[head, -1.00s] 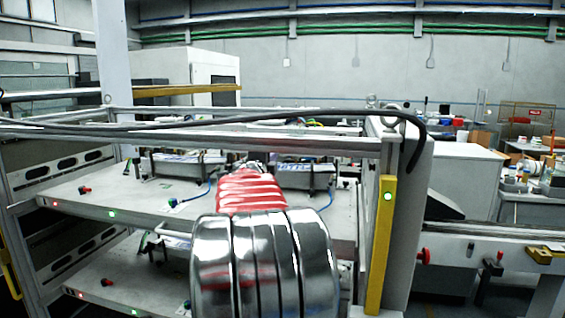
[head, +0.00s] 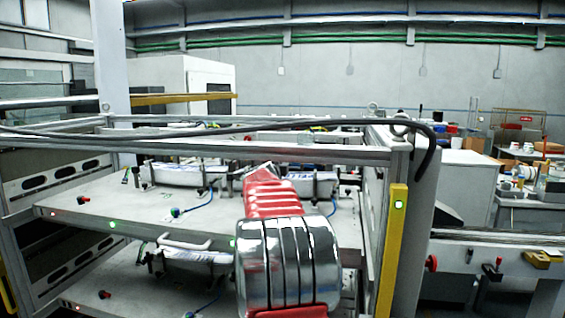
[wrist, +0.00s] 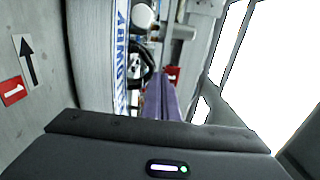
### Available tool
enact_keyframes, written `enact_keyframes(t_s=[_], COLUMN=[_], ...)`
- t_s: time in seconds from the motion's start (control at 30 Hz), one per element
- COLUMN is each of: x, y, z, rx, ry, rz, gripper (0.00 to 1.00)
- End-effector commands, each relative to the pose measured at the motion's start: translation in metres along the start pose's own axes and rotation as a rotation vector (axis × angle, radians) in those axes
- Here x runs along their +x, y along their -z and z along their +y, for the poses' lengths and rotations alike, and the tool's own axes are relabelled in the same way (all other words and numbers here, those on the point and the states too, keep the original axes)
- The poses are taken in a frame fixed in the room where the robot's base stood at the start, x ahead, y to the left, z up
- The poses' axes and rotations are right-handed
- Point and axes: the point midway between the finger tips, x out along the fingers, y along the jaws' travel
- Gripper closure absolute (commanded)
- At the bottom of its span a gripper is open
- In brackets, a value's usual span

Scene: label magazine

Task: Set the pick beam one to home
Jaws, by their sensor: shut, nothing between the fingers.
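In the wrist view, my gripper (wrist: 158,88) shows as purplish fingers together above its dark body, with nothing between them. The fingers point at a stack of labels (wrist: 122,60) with blue lettering and at metal fittings just beyond. A small red tag marked 1 (wrist: 172,75) sits by the fingertips. A red label marked 1 (wrist: 13,91) and a black arrow label (wrist: 28,60) are on the grey surface at left. I cannot tell which part is pick beam one or how it is set. In the head view my own arm hides the gripper.
The rack's upper shelf (head: 100,205) carries label magazines (head: 185,172) with blue hoses. A metal frame rail (head: 240,150) and a black cable (head: 230,130) cross above it. A yellow upright (head: 393,245) with a green light stands right. Another shelf lies below.

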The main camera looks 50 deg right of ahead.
Motion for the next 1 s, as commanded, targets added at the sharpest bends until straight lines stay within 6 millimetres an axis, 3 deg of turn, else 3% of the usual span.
enact_keyframes(t_s=[0.47,1.0], x=[-0.013,-0.080], y=[-0.003,-0.006], z=[-0.001,0.000], rx=[0.000,0.000], ry=[0.000,0.001], rz=[-0.003,-0.003], gripper=[1.00,1.00])
